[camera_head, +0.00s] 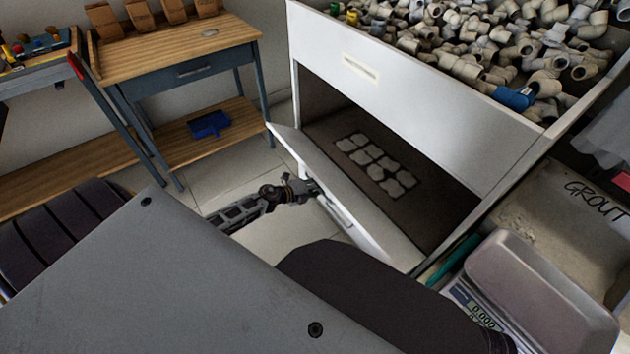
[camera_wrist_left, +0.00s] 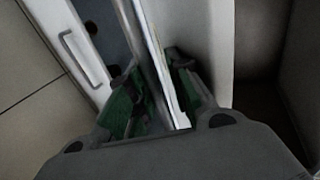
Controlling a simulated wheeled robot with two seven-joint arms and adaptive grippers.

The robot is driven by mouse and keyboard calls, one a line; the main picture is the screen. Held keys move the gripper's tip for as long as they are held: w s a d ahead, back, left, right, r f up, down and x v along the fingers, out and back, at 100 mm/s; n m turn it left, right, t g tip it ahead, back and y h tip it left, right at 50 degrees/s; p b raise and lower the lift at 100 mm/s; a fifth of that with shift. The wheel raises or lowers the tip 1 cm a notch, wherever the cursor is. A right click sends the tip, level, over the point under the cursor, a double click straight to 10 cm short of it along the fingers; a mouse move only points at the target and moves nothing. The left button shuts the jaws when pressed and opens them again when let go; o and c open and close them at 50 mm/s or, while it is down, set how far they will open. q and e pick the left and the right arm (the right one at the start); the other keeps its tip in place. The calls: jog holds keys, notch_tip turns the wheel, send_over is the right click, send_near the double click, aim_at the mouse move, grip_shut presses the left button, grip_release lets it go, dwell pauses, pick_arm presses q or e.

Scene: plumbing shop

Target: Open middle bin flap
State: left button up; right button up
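The white bin flap (camera_head: 350,207) is hinged out from the front of a white cabinet (camera_head: 400,85) and leans outward, leaving a wide opening above it. My left gripper (camera_head: 308,188) is at the flap's upper edge, left of its handle (camera_head: 337,211). In the left wrist view, the gripper's two green-padded fingers (camera_wrist_left: 157,88) stand on either side of a white panel edge (camera_wrist_left: 163,75) and appear closed against it. The exact contact is partly hidden. The dark compartment (camera_head: 430,205) behind the flap shows pale flat shapes on its floor. My right gripper is not in view.
An upper bin holds many grey pipe fittings (camera_head: 470,45). A wooden workbench (camera_head: 175,55) with a blue dustpan (camera_head: 209,125) on its shelf stands at the left. A scale (camera_head: 540,295) and a GROUT container (camera_head: 570,215) are at the right. Tiled floor (camera_head: 235,165) shows left of the flap.

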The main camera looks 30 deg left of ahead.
pick_arm(q)
jog(key=shift+a+r, duration=0.1)
jog(key=shift+r, duration=0.05)
jog(key=v, duration=1.1)
jog(key=shift+s, duration=0.4)
dwell(0.4)
jog(key=shift+s+a, duration=0.15)
dwell(0.6)
